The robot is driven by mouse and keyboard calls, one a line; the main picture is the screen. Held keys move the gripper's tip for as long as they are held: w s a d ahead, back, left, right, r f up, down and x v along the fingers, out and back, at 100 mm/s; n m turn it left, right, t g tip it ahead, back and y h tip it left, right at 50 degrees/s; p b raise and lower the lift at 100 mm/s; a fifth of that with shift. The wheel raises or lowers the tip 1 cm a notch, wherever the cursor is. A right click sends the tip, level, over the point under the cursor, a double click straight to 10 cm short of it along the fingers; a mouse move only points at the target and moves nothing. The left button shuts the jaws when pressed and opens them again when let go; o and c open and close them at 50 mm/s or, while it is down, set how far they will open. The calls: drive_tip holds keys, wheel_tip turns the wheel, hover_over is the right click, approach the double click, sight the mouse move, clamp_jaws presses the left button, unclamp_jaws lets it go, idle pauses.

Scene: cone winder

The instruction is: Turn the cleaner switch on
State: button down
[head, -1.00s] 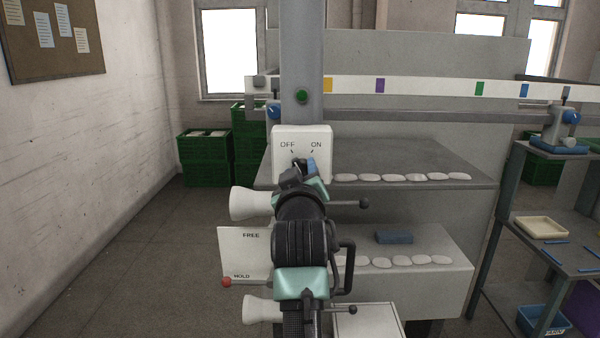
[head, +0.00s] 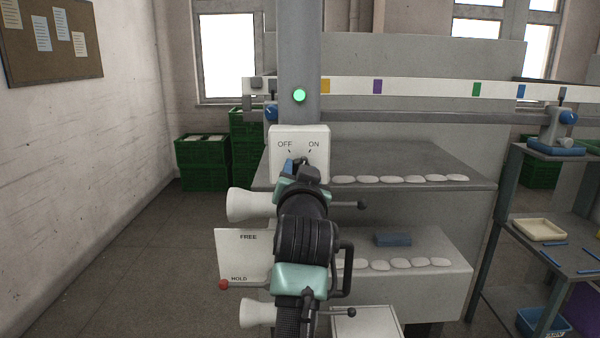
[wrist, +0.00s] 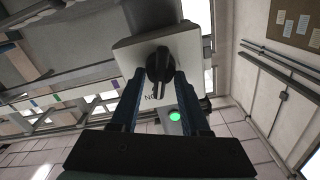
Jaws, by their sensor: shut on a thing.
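The cleaner switch is a white box (head: 299,136) on the grey post, marked OFF at left and ON at right. Its black knob (wrist: 159,64) shows clearly in the wrist view, with its pointer toward the ON lettering. My gripper (head: 301,166) is in front of the box and hides most of the knob in the head view. In the wrist view its two blue fingers (wrist: 160,78) are on either side of the knob, shut on it. A round green lamp (head: 299,95) above the box is brightly lit; it also shows in the wrist view (wrist: 175,116).
A white FREE/HOLD plate (head: 242,254) with a red-knobbed lever (head: 224,285) is below the switch. White cones (head: 247,205) stick out at left. Shelves with white pieces (head: 400,180) stand at right. Floor at left is clear.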

drive_tip(key=shift+m, duration=1.1)
drive_tip(key=shift+d, duration=0.1)
drive_tip(key=shift+c, duration=1.9)
unclamp_jaws()
drive_tip(key=s+b, duration=0.4)
drive_tip(key=s, duration=0.9)
